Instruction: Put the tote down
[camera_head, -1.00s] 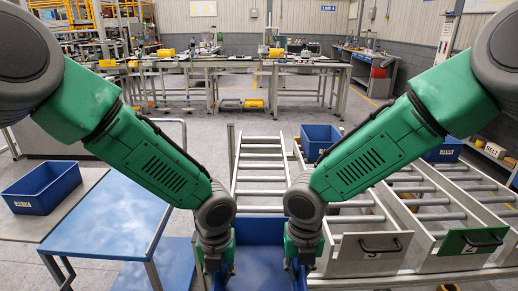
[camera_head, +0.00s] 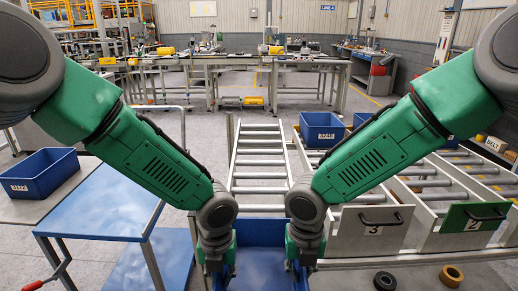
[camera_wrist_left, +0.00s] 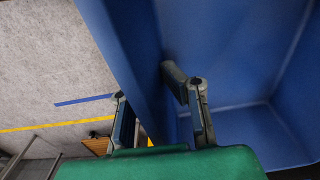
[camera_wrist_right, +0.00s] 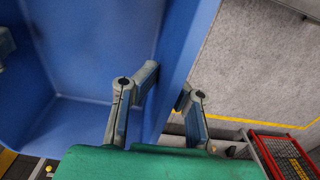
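The blue tote (camera_head: 262,266) is at the bottom centre of the head view, between my two hands, with its near part cut off by the frame. My left gripper (camera_head: 221,270) holds its left wall. In the left wrist view, one finger is inside the tote (camera_wrist_left: 235,50) and the other outside. My right gripper (camera_head: 303,268) holds the right wall the same way, with the tote (camera_wrist_right: 100,45) between its fingers in the right wrist view. The visible part of the tote's inside looks empty. What is under the tote is hidden.
Straight ahead is a roller rack (camera_head: 260,155). Sloped roller lanes with a panel marked 3 (camera_head: 372,231) and a green panel marked 2 (camera_head: 474,217) are at right. A blue-topped table (camera_head: 105,205) stands left, beside another blue tote (camera_head: 40,175).

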